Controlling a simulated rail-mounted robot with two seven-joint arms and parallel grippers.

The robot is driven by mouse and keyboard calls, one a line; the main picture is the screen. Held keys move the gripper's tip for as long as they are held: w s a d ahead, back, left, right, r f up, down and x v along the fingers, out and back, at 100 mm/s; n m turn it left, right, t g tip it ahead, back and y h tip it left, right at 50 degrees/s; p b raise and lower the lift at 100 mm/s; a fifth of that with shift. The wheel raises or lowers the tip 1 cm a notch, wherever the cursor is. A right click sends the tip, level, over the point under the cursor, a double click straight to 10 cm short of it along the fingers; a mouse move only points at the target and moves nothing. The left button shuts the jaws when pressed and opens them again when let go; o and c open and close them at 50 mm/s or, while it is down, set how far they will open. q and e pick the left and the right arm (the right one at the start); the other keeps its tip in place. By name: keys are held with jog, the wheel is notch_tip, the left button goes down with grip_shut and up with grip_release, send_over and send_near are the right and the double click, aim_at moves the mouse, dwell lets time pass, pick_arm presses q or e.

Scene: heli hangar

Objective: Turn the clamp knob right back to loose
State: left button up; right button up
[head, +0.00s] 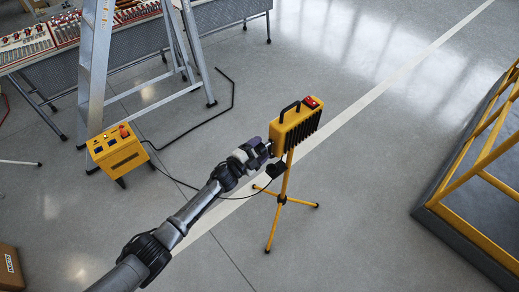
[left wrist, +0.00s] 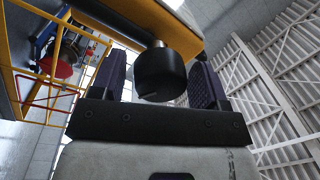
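The clamp knob (left wrist: 160,74) is a dark, round cylinder on a short metal stem under a yellow body in the left wrist view. My left gripper (head: 265,149) is at the left side of the yellow work lamp (head: 296,122), which stands on a yellow tripod (head: 283,200). In the left wrist view its two ridged fingers stand apart on either side of the knob. A gap shows on the left of the knob; I cannot tell whether the right finger touches it. In the head view the knob is hidden or too small to tell. My right gripper is not in view.
A yellow power box (head: 117,150) with a black cable stands on the floor at left, by a metal ladder (head: 95,70). A bench with control panels (head: 70,30) is behind. A yellow-railed platform (head: 480,190) stands at right. The floor between is mostly clear.

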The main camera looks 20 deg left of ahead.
pick_arm(q)
jog(key=shift+o, duration=0.4)
jog(key=shift+s, duration=0.1)
jog(key=shift+s+a, duration=0.15)
jog(key=shift+s, duration=0.05)
jog(key=p+v, duration=0.1)
jog(key=v, duration=1.2)
jog(key=shift+p, duration=0.35)
jog(key=shift+a, duration=0.1)
